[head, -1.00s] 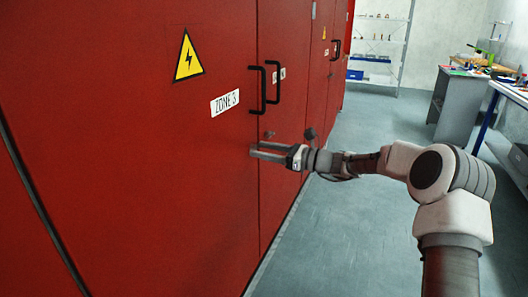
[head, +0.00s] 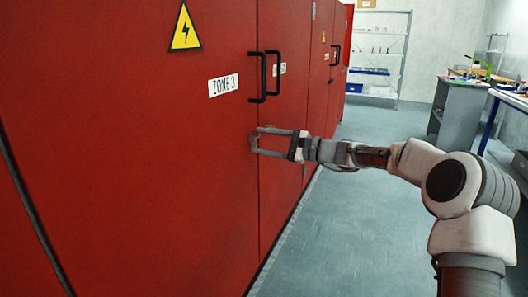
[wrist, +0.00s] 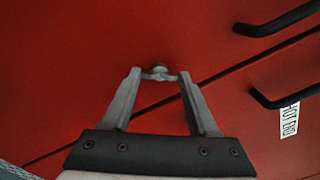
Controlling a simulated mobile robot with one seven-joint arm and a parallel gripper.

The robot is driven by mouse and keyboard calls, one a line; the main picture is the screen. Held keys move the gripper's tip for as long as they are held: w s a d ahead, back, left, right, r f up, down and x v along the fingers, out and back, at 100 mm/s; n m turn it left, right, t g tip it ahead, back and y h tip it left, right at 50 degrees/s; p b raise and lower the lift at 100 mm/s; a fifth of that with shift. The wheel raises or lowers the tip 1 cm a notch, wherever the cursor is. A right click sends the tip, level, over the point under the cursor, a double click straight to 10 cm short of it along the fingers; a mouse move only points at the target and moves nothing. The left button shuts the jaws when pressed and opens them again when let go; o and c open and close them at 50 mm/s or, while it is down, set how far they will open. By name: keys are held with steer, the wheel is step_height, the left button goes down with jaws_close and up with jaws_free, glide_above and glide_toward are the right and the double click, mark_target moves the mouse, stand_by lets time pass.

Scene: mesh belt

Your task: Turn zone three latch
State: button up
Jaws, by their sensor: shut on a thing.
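The red cabinet door marked ZONE 3 on a white label (head: 223,86) fills the left of the head view. My gripper (head: 256,140) is at the door face, below the black handle (head: 264,77) and by the seam between two doors.
A second black handle (head: 279,70) is on the neighbouring door, close above my gripper. A yellow warning sign (head: 185,29) is on the door. The grey floor (head: 345,235) right of the cabinets is open. A workbench (head: 462,107) and a shelf (head: 378,58) stand farther back.

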steer(key=shift+n+b, duration=3.55)
steer(key=shift+n, duration=0.05)
steer(key=o, duration=1.4)
steer(key=p+v, duration=0.3)
steer(key=v, duration=1.4)
steer(key=shift+d+p, duration=0.2)
steer(key=shift+p, duration=0.1)
